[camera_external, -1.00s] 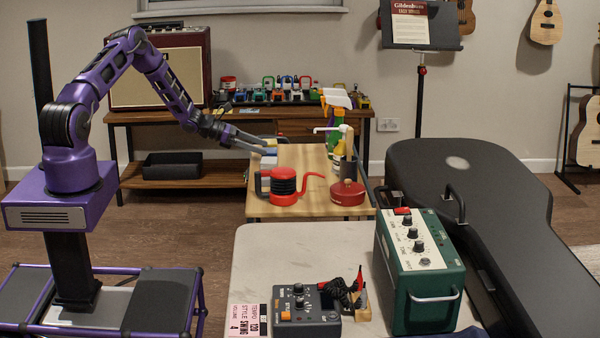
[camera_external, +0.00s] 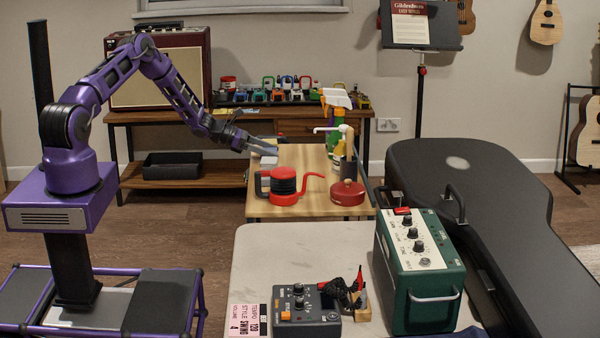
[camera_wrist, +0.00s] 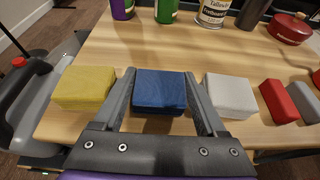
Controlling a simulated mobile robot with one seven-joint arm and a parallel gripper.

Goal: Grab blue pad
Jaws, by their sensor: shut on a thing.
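The blue pad (camera_wrist: 160,92) is a small dark blue block at the near edge of the wooden table, in the middle of the wrist view. My gripper (camera_wrist: 160,82) has one finger on each side of it and is shut on it. A yellow pad (camera_wrist: 84,88) lies to its left and a light grey pad (camera_wrist: 229,96) to its right. In the external view my gripper (camera_external: 262,145) is low at the table's left edge. The blue pad is too small and covered to make out there.
A red block (camera_wrist: 279,100) and a grey block lie further right in the row. Bottles and a can (camera_wrist: 213,12) stand behind. A red kettle (camera_external: 284,187) and a red pot (camera_external: 347,192) stand on the small table (camera_external: 312,158). A green amplifier (camera_external: 418,270) stands nearer the camera.

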